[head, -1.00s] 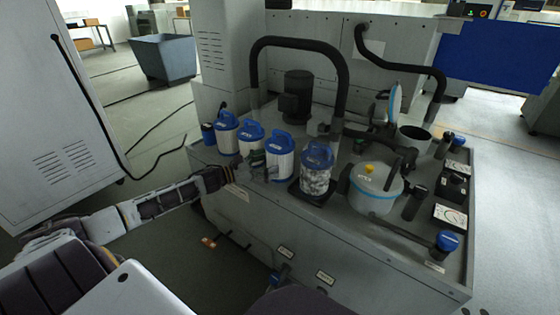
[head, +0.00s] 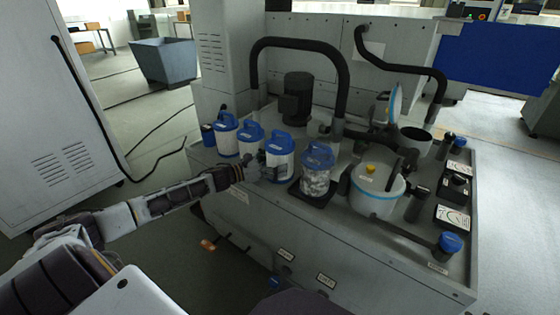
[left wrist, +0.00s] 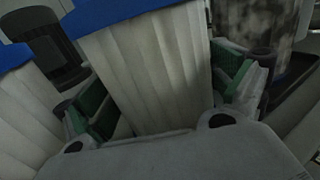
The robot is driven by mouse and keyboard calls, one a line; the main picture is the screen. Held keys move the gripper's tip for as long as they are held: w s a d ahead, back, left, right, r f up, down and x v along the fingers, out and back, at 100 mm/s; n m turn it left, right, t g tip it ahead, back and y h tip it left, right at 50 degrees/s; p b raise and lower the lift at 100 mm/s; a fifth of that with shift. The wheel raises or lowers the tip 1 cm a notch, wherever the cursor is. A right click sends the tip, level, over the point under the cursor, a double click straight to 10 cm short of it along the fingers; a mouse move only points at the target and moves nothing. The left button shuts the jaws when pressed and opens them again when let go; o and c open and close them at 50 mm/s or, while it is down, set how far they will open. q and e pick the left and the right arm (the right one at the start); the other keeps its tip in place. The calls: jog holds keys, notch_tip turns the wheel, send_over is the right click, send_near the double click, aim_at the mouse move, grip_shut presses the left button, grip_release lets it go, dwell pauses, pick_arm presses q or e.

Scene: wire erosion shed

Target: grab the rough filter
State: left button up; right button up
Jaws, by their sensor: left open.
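Several canisters with blue tops stand in a row on the grey machine top. Labels are too small to read, so I cannot tell which is named rough. The third from the left, a white pleated filter (head: 280,158), has a blue handle. In the left wrist view the white filter (left wrist: 155,70) stands between the green-padded fingers of my left gripper (left wrist: 165,95). My left gripper (head: 262,172) is open in front of this filter, low on its body. Whether the pads touch it is unclear. My right gripper is not in view.
A clear canister with mottled grey contents (head: 317,178) stands close on the right; another white filter (head: 249,140) is close on the left. A white pot with a blue band (head: 375,192) is further right. A black hose (head: 300,42) arches behind.

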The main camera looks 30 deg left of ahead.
aim_at(277, 145)
pick_arm(q)
jog(key=shift+c, duration=0.2)
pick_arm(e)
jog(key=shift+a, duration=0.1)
pick_arm(q)
jog(key=c, duration=1)
jog(key=shift+r, duration=0.15)
jog(key=shift+c, duration=0.8)
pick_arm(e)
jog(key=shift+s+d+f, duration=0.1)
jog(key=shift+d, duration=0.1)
pick_arm(q)
jog(key=shift+r+p, duration=0.3)
jog(key=shift+r, duration=0.55)
notch_tip(277, 145, up, 8)
jog(key=p, duration=0.2)
jog(key=shift+r+p, duration=0.1)
jog(key=shift+p, duration=0.2)
notch_tip(277, 145, up, 6)
jog(key=shift+r+p, duration=0.25)
jog(key=shift+p, duration=0.55)
jog(key=shift+r, duration=0.8)
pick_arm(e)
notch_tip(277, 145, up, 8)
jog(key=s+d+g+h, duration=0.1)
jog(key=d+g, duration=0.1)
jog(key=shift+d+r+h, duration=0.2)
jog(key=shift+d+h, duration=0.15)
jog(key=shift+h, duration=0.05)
